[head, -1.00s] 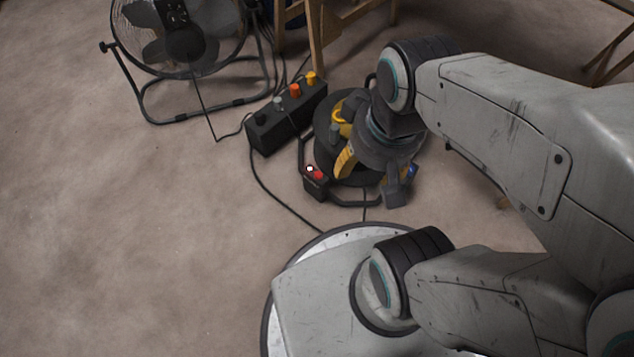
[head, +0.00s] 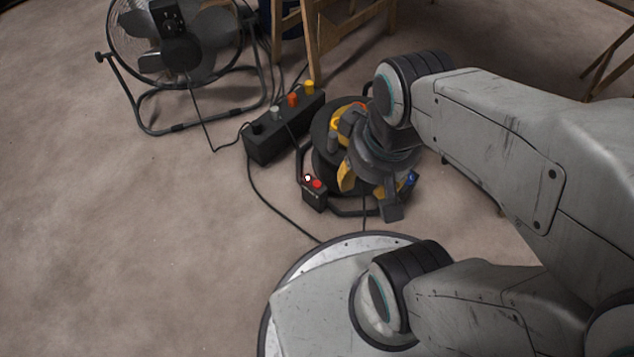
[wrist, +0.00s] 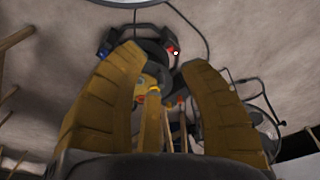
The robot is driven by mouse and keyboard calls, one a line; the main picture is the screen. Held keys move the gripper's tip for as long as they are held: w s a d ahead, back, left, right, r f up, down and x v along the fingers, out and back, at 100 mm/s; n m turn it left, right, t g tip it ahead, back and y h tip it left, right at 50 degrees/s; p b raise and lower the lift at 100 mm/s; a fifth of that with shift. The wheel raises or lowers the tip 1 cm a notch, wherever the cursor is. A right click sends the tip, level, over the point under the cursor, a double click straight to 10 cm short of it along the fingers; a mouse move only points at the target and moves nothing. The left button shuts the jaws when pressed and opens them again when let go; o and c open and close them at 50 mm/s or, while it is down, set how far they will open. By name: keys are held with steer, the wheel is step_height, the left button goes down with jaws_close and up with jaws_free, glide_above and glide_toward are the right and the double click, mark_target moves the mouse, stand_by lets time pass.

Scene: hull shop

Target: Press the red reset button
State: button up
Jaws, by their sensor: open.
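The red button (head: 317,184) sits on a small black box (head: 314,198) at the front left of a round dark device with a tubular frame (head: 350,212). A small white spot lies beside the button. In the wrist view the red button (wrist: 170,48) shows beyond the fingertips, between them and nearer the right one. My gripper (head: 368,190) is over the round device, to the right of the button and apart from it in the picture. In the wrist view its two yellow fingers (wrist: 162,58) are spread, with nothing held. The arm and gripper hide part of the device.
A long black box (head: 285,130) with several coloured knobs or plugs stands behind left. A floor fan (head: 178,35) is farther left. Cables (head: 272,207) run on the floor. Wooden legs (head: 313,45) stand behind. The floor at left is clear.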

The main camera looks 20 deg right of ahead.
jaws_close()
steer(key=c, duration=0.7)
jaws_free()
